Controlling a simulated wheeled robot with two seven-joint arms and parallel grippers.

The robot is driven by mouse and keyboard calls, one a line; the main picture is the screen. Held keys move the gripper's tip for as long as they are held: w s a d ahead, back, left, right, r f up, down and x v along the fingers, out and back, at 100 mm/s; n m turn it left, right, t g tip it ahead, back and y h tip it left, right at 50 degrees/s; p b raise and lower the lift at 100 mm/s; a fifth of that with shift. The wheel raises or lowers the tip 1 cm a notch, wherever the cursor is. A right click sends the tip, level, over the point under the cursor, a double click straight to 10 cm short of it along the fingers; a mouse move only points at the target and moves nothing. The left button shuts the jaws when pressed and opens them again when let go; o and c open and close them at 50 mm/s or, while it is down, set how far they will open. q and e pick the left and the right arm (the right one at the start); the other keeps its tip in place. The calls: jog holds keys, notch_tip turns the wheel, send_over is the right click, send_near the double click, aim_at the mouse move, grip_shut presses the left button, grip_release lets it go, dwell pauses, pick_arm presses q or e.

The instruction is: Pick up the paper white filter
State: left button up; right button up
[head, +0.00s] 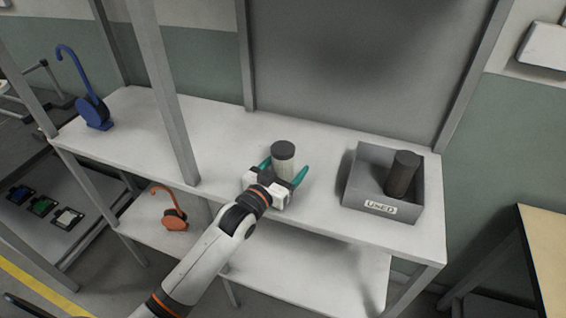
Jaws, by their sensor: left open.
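The paper white filter (283,168) is a pale upright cylinder with a dark grey top. It stands on the white shelf near the middle of the head view. My left gripper (283,172) is open, with its teal fingers on either side of the filter. The gripper body hides the filter's lower part, and I cannot tell whether the fingers touch it. My right gripper is not in view.
A grey bin labelled "USED" (358,191) stands to the right on the shelf (232,133), with a dark cylinder (402,175) in it. A post (165,90) rises left of my gripper.

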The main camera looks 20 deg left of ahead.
pick_arm(q)
jog(key=shift+w, duration=0.2)
jog(key=shift+s, duration=0.1)
jog(key=shift+c, duration=1.2)
jog(key=c, duration=0.9)
